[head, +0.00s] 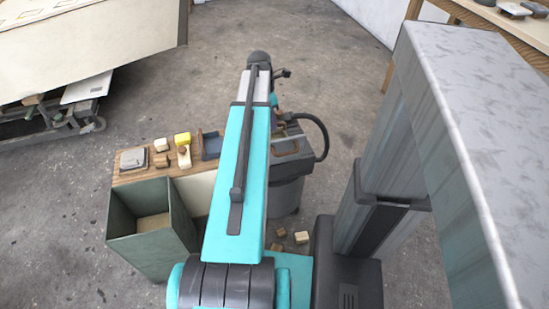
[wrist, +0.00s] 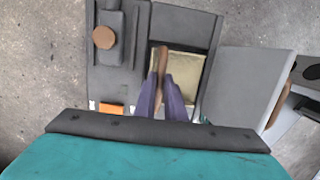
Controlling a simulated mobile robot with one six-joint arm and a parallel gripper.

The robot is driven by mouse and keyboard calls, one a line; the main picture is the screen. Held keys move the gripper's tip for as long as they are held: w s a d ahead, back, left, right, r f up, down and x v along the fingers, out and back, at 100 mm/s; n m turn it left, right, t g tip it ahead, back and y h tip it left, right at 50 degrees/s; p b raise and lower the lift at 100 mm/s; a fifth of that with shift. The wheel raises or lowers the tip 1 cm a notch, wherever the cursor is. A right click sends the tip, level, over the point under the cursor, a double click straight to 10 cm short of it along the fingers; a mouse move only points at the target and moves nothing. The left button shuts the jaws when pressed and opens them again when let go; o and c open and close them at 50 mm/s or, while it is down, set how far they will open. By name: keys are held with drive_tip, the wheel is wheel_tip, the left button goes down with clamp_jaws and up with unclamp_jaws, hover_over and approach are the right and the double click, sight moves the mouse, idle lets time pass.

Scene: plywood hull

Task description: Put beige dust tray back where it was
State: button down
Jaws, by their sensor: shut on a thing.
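In the wrist view, my gripper (wrist: 163,75) has its two purple fingers closed on a narrow brown handle-like piece. Behind it, the flat beige dust tray (wrist: 190,75) shows within a dark grey recess. The brown piece seems to belong to the tray, but the fingers hide where they meet. I cannot tell whether the tray is fully seated or slightly raised. In the head view, my arm reaches to the dark grey machine (head: 292,150), and its fingers are mostly hidden there.
A wooden bench top (head: 130,174) left of my arm holds small blocks, a grey box and a blue tray (head: 210,145). An open green bin (head: 118,222) stands before it. Loose blocks (head: 301,237) lie on the floor. A grey metal column blocks the right. The floor beyond is clear.

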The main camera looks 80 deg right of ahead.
sight(272, 137)
drive_tip(key=shift+f+b, duration=0.6)
drive_tip(key=shift+f, duration=2.45)
drive_tip(key=shift+f, duration=0.1)
drive_tip(key=shift+f+b, duration=0.35)
drive_tip(key=shift+f, duration=1.45)
drive_tip(key=c, duration=2.2)
unclamp_jaws()
drive_tip(key=shift+o, duration=0.5)
drive_tip(key=shift+r, duration=0.15)
wheel_tip(272, 137, up, 12)
drive_tip(key=w+p, duration=0.2)
drive_tip(key=shift+f, duration=0.2)
drive_tip(key=shift+a, duration=0.1)
